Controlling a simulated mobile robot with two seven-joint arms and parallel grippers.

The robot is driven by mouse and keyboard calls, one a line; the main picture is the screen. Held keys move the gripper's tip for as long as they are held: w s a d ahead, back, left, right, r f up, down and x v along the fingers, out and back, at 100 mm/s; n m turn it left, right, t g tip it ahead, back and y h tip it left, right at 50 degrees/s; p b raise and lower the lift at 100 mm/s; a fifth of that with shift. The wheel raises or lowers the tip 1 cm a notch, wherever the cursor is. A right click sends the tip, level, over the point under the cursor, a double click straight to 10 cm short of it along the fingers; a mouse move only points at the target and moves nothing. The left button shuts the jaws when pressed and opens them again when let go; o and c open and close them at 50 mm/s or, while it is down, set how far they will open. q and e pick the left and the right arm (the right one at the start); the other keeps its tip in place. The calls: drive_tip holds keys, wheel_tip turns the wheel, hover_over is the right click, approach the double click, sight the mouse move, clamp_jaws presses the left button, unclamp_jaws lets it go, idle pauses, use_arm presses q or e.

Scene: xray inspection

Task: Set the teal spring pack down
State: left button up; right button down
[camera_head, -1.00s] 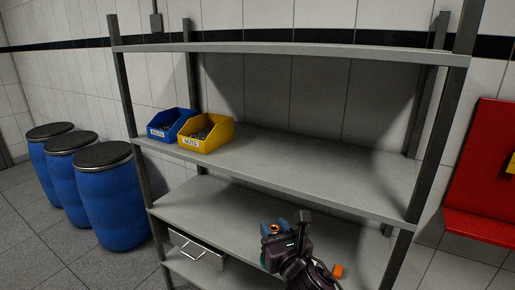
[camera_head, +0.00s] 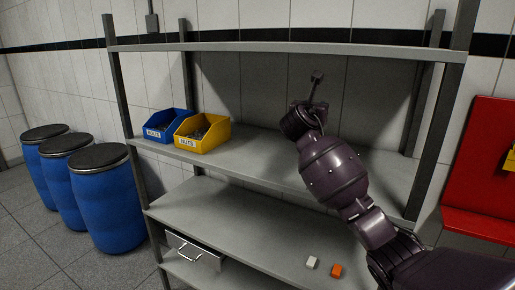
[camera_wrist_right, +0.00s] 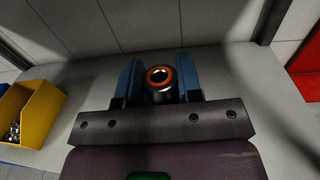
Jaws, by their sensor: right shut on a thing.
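My right gripper (camera_wrist_right: 159,72) is shut on a cylinder with an orange ring around a dark hole and a grey metallic body, which I take to be the spring pack (camera_wrist_right: 161,78). No teal shows on it now. It stands upright between the blue fingers, over the middle shelf (camera_head: 255,158), right of the yellow bin. In the head view my right arm reaches up from the lower right, and the right gripper (camera_head: 298,120) hides the pack. I cannot tell whether the pack touches the shelf. My left gripper is not in view.
A yellow nuts bin (camera_head: 205,138) and blue bolts bin (camera_head: 163,128) stand at the left of the middle shelf. A white block (camera_head: 312,262) and an orange block (camera_head: 336,270) lie on the lower shelf. The upper shelf (camera_head: 290,47) is overhead. Posts flank the rack.

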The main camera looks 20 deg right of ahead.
drive_tip(key=shift+s+d+f+m+g+h, duration=0.2)
drive_tip(key=shift+d+f+m+g+h, duration=0.25)
drive_tip(key=shift+d+f, duration=0.35)
wheel_tip(320, 180, down, 10)
drive_tip(key=shift+a+r, duration=0.1)
drive_tip(key=c, duration=0.8)
unclamp_jaws()
